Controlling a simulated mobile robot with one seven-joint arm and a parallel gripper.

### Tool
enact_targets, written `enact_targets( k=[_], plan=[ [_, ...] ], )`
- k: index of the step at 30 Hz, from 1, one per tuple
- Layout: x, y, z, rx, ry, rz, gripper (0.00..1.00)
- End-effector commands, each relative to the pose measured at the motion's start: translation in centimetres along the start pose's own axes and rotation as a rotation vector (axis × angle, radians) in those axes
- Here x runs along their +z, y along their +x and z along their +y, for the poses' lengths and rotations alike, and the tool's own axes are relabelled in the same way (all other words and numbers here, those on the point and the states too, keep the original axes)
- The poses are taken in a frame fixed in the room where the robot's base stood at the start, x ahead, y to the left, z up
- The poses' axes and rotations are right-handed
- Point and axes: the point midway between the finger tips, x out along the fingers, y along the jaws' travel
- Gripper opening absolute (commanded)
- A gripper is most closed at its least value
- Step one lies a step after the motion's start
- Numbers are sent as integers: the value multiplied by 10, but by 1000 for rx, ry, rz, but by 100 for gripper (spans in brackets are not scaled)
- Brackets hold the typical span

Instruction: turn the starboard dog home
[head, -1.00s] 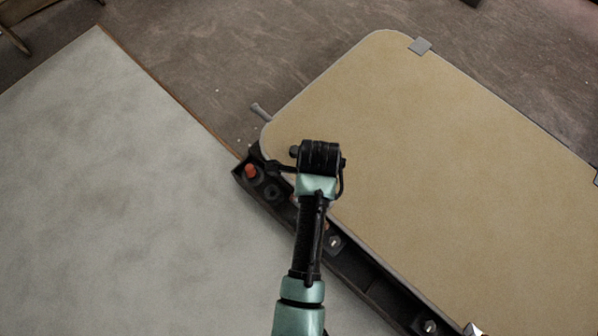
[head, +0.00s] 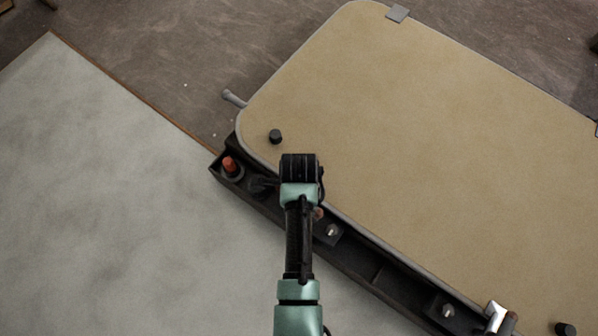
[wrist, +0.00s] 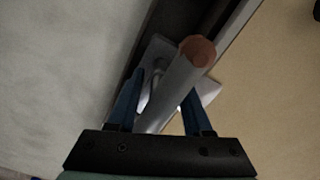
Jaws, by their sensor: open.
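In the wrist view, a dog (wrist: 172,92) shows as a grey bar with a red-brown end, on a pale metal plate at the dark rail beside the tan hatch panel. My gripper (wrist: 158,88) is open, with a blue finger on each side of the bar. I cannot tell whether either finger touches it. In the head view, my wrist hides the fingers, and only the reddish end of this dog (head: 318,213) shows beside my arm. Neither is marked as starboard.
The tan hatch panel (head: 400,130) fills the right side, with black knobs (head: 275,136) on it. The dark rail (head: 375,272) runs along its near edge, with an orange-red peg (head: 230,164) at its left end. A pale grey surface (head: 110,190) lies clear at left.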

Motion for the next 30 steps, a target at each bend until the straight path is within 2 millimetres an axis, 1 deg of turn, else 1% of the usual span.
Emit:
enact_targets(
  k=[1,3,13,17,18,20,21,22,30],
  plan=[
    [0,6,0,0,0,0,50],
    [0,8,0,0,0,0,50],
    [0,8,0,0,-1,0,50],
    [0,8,0,0,-1,0,27],
    [0,8,0,0,-1,0,19],
    [0,8,0,1,-1,0,9],
    [0,8,0,1,-1,0,1],
    [0,8,0,1,-1,0,0],
    [0,8,0,1,-2,0,0]
  ],
)
